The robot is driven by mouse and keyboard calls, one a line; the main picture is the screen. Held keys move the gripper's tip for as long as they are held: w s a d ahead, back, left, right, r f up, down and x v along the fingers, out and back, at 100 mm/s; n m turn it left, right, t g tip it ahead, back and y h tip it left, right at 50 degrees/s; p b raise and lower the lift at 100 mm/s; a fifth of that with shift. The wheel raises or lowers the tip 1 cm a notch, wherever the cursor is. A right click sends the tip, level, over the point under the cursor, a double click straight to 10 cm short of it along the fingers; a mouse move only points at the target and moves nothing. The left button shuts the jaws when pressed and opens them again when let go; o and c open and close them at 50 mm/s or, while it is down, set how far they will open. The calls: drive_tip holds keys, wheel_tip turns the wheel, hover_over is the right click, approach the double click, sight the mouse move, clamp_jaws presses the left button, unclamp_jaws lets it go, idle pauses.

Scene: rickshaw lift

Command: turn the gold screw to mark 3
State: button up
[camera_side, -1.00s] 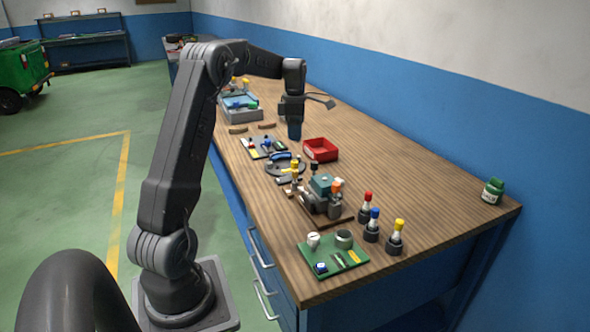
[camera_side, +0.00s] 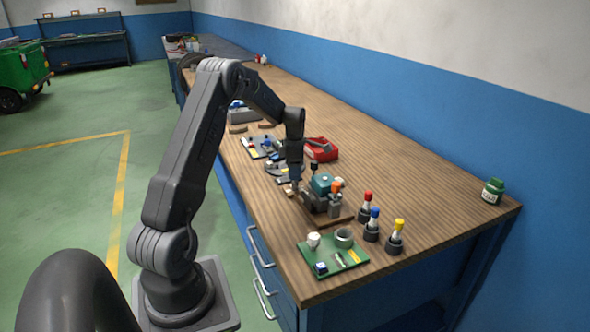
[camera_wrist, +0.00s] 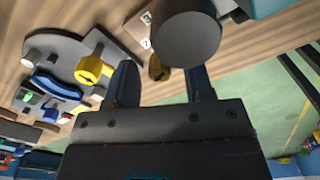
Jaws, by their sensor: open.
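The gold screw (camera_wrist: 158,68) shows in the wrist view as a short brass head with a dark slot, between my two fingers and apart from both. My gripper (camera_wrist: 163,75) is open and empty, pointing down. In the side view my gripper (camera_side: 295,184) is low at the left of the teal-topped carburettor-like block (camera_side: 321,185) and hides the screw. The screw's pointer angle cannot be told.
A large grey cylinder (camera_wrist: 187,35) stands close to my right finger. A yellow knob (camera_wrist: 92,70) on a grey plate (camera_wrist: 65,58) lies left of my fingers. A red tray (camera_side: 322,157), bottles and a green board (camera_side: 333,262) stand around.

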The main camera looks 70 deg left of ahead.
clamp_jaws()
idle(0.4)
drive_tip(key=shift+m, duration=0.3)
drive_tip(key=m, duration=1.1)
drive_tip(key=shift+r+m, duration=0.1)
drive_tip(key=shift+m, duration=0.2)
idle(0.4)
unclamp_jaws()
